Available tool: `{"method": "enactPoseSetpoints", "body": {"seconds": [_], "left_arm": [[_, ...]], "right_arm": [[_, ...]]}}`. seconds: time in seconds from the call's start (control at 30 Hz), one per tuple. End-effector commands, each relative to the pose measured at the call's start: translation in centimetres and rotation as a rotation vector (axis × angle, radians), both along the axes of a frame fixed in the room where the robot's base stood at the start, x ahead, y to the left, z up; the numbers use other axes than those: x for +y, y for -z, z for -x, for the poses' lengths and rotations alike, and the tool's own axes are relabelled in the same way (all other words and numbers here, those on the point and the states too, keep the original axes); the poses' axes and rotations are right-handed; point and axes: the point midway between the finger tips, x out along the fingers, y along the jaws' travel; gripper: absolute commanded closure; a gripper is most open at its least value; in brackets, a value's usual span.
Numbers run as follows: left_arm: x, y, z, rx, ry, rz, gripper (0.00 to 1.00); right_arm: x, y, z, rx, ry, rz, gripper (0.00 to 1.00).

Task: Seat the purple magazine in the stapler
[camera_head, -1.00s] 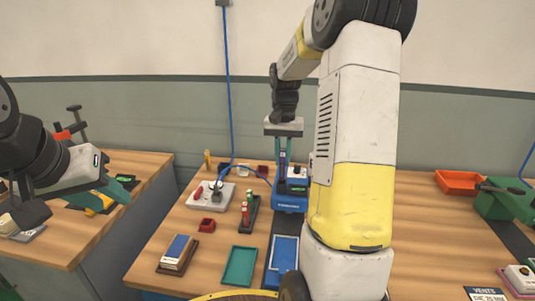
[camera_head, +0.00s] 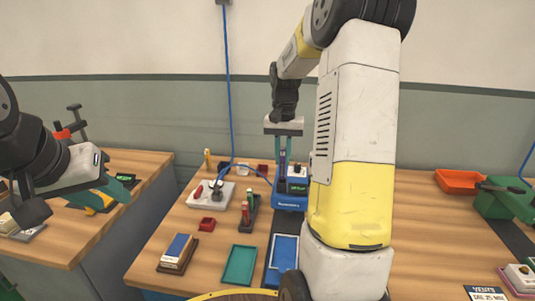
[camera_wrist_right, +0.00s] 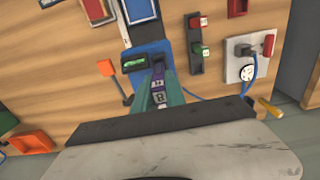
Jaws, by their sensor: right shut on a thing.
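The blue stapler (camera_head: 290,201) stands on the middle bench in the head view, partly behind my right arm. In the right wrist view its blue body (camera_wrist_right: 150,54) with a small green display lies just beyond my fingertips. My right gripper (camera_head: 282,172) points down at the stapler, its teal fingers shut on the purple magazine (camera_wrist_right: 158,88). The magazine is upright between the fingers, at the stapler's near side in the wrist view. Whether its lower end is inside the stapler is hidden.
A black rack (camera_wrist_right: 196,50) with red and green pieces stands beside the stapler.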

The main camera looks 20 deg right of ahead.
Motion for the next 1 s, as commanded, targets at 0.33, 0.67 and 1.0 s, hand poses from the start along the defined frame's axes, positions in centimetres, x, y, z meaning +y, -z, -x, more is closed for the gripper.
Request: {"method": "enactPoseSetpoints", "body": {"seconds": [0.33, 0.67, 1.0], "left_arm": [[0.0, 0.0, 0.0, 0.0, 0.0, 0.0, 0.64], [0.0, 0.0, 0.0, 0.0, 0.0, 0.0, 0.64], [0.0, 0.0, 0.0, 0.0, 0.0, 0.0, 0.64]], "right_arm": [[0.0, 0.1, 0.0, 0.0, 0.0, 0.0, 1.0], [0.0, 0.9, 0.0, 0.0, 0.0, 0.0, 1.0], [0.0, 1.8, 0.0, 0.001, 0.0, 0.0, 1.0]]}}
